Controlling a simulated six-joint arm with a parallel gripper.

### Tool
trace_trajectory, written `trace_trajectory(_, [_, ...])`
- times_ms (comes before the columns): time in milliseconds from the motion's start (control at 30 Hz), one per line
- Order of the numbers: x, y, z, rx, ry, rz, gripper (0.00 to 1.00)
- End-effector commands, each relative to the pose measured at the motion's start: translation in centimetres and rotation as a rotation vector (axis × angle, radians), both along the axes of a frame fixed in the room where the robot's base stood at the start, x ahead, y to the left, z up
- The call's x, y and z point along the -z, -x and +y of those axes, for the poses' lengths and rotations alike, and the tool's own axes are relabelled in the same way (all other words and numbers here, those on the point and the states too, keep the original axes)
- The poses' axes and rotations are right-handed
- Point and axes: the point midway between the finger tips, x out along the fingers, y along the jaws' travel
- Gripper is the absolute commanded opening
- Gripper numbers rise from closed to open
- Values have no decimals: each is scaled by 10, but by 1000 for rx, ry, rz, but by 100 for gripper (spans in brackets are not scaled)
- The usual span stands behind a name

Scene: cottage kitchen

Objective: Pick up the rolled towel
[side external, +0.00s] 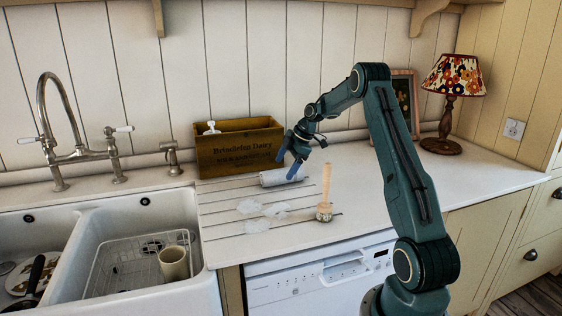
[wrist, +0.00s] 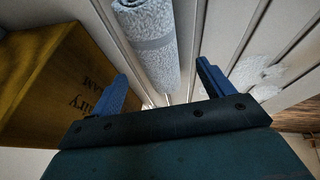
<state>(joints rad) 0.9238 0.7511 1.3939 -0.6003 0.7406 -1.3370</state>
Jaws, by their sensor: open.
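The rolled towel (side external: 281,177) is a pale grey-white roll lying on the grooved drainboard, in front of the wooden crate. It also shows at the top middle of the wrist view (wrist: 150,40), where a smoother band runs around it. My gripper (side external: 291,165) is in the air close to the roll's right part, fingers pointing down. In the wrist view my gripper (wrist: 160,88) is open, with blue fingers spread apart and nothing held. The roll lies ahead of the fingers there, its near end in line with the gap. I cannot tell whether a finger touches it.
A wooden crate (side external: 238,150) stands right behind the towel, close to my gripper. A wooden-handled brush (side external: 325,195) stands upright in front to the right. Suds (side external: 257,226) lie on the drainboard. The sink (side external: 150,288) is left; a lamp (side external: 449,100) stands back right.

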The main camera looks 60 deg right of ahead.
Motion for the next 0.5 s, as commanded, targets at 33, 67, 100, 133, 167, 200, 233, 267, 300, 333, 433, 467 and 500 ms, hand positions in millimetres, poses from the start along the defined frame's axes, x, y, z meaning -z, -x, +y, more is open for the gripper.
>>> trace_trajectory(33, [6,-3,1,-1,-2,2,80])
trace_trajectory(67, [9,-5,1,-1,-2,2,80])
trace_trajectory(100, [13,-7,2,-1,-1,1,80])
trace_trajectory(133, [17,-9,2,0,-2,2,80])
trace_trajectory(167, [20,-10,3,0,-2,2,80])
trace_trajectory(200, [23,-12,3,-1,-2,2,80])
trace_trajectory(233, [25,-13,4,-1,-1,1,80])
trace_trajectory(267, [27,-14,4,-2,-1,1,80])
trace_trajectory(300, [29,-15,4,-1,0,1,80])
trace_trajectory(333, [31,-16,4,-1,0,1,80])
trace_trajectory(433, [32,-17,4,0,0,0,80])
trace_trajectory(467, [32,-17,4,0,0,0,80])
trace_trajectory(500, [32,-17,4,0,0,0,80])
